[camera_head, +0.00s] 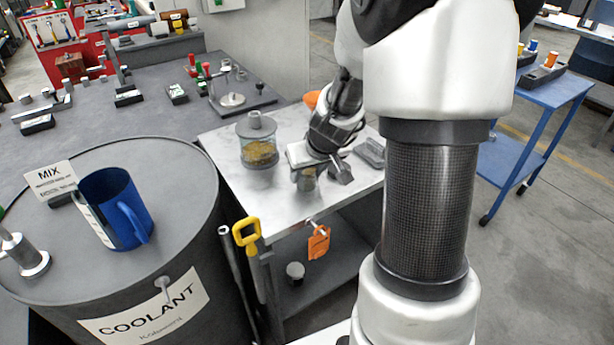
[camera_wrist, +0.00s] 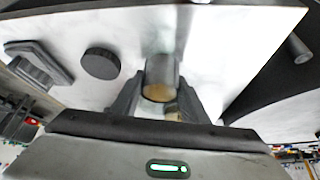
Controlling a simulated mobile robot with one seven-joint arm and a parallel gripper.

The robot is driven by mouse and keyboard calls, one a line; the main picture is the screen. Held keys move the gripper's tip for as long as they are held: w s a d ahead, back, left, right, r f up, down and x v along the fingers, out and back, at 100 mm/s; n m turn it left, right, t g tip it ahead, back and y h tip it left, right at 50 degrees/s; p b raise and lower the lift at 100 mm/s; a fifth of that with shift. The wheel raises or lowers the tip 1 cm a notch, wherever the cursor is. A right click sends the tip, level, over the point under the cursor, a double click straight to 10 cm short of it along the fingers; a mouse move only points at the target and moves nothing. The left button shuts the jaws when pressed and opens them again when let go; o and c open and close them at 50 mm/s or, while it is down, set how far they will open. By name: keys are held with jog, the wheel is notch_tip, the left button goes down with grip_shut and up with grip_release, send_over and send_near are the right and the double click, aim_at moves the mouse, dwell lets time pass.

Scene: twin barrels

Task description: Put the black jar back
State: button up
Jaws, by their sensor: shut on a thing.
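My gripper (camera_head: 306,178) is over the pale side table (camera_head: 218,148), pointing down. Its fingers (camera_wrist: 158,95) are shut on a small grey cylindrical vessel (camera_wrist: 161,72) with a tan end, which also shows below the gripper in the head view (camera_head: 307,182). I cannot tell whether this is the black jar, or whether it touches the table. A clear jar (camera_head: 258,148) with golden contents and a grey lid stands on the table, left of my gripper. A dark round thing (camera_wrist: 100,63) lies left of the fingers in the wrist view.
A grey tray (camera_head: 370,152) lies right of my gripper. An orange funnel (camera_head: 311,99) is behind it. The coolant barrel (camera_head: 175,235), with a blue jug (camera_head: 118,210) on top, stands at left. A yellow handle (camera_head: 246,232) and orange tag (camera_head: 318,242) are at the table's front.

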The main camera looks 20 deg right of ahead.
jog(key=shift+f, duration=0.15)
jog(key=o, duration=1.2)
jog(key=shift+r, duration=0.3)
jog(key=p+v, duration=0.3)
jog(key=v, duration=0.8)
jog(key=shift+s+r+p, duration=0.2)
jog(key=shift+r+p, duration=0.1)
jog(key=shift+r, duration=0.05)
